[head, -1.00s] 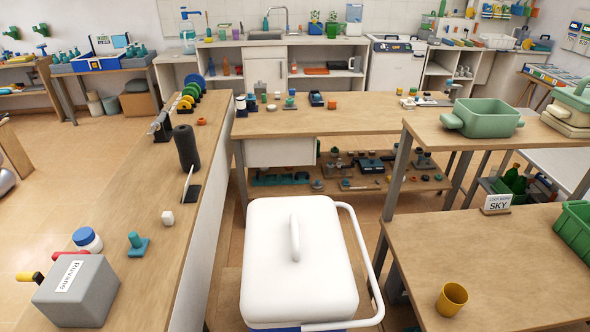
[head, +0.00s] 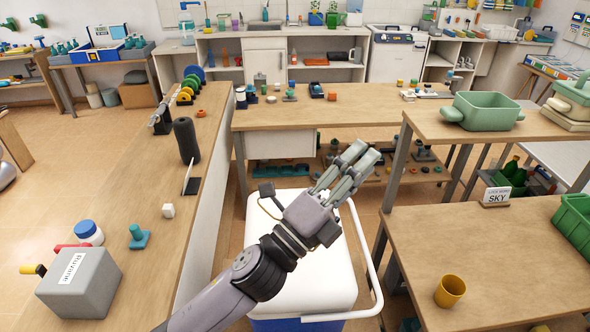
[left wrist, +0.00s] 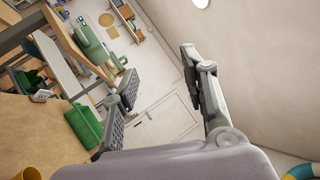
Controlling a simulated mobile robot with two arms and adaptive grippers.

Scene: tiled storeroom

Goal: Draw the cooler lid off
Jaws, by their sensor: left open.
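The cooler's white lid (head: 318,285) sits on the blue cooler body (head: 290,325) at the bottom middle of the head view. Its top handle is hidden behind my left arm and gripper. A white bail handle (head: 369,270) runs along the cooler's right side. My left gripper (head: 362,160) is above the lid, pointing up and to the right, away from it. It is open and empty. In the left wrist view its two fingers (left wrist: 165,92) are spread apart with nothing between them. My right gripper is not in view.
A long wooden counter (head: 160,245) on the left holds a grey box (head: 80,283) and small items. A wooden table (head: 520,270) on the right holds a yellow cup (head: 450,291). Another table (head: 335,112) stands behind the cooler. Open floor lies at far left.

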